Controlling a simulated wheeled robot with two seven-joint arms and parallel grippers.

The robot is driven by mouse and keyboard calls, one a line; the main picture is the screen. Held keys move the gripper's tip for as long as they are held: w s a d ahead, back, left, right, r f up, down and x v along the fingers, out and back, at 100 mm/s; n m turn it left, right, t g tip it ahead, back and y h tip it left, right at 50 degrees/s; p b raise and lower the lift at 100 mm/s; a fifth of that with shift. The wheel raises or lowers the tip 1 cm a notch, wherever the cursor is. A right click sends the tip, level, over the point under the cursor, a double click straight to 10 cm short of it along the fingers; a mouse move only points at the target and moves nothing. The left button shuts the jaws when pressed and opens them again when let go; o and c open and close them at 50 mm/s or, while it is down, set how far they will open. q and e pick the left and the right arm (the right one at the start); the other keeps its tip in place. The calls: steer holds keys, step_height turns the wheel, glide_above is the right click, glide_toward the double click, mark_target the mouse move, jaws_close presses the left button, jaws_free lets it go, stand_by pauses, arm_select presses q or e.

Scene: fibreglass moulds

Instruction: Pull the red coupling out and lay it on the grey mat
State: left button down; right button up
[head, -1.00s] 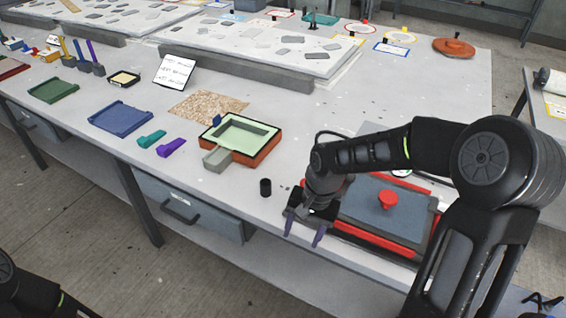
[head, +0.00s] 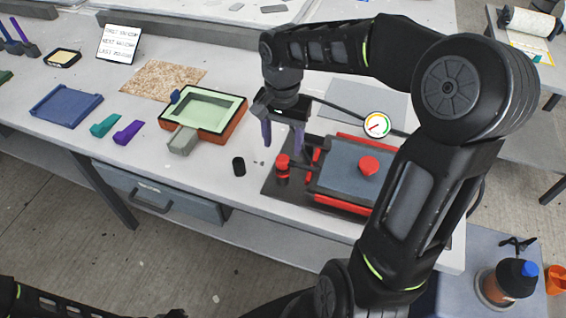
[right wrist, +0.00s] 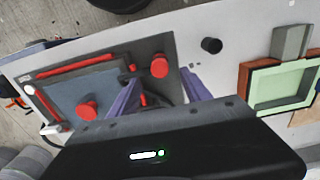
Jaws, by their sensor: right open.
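The red coupling (head: 282,165) stands upright with a black band on the left part of a dark plate (head: 272,190). It shows as a red disc in the right wrist view (right wrist: 160,67). My right gripper (head: 282,140) is open and empty, pointing down just above and behind the coupling. The grey mat appears to be the flat grey sheet (head: 372,98) behind the plate, partly covered by my arm and a hose. My left gripper is not in view.
A red-edged grey mould (head: 335,178) with a red knob (head: 369,165) stands right of the coupling. A gauge (head: 376,124) stands behind. A black cup (head: 238,166) and an orange-framed mould (head: 232,125) are left. The front table edge is close.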

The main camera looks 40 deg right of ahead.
mark_target(283, 158)
step_height(283, 158, down, 8)
steer(key=b, duration=0.5)
steer(key=shift+r+b, duration=0.15)
steer(key=shift+b, duration=0.25)
steer(key=shift+f+b, duration=0.5)
steer(key=shift+f, duration=0.1)
steer(key=shift+c, duration=0.3)
jaws_close()
stand_by(0.7)
steer(key=shift+r, duration=0.15)
steer(key=shift+r+p, duration=2.05)
steer(key=shift+r, duration=0.8)
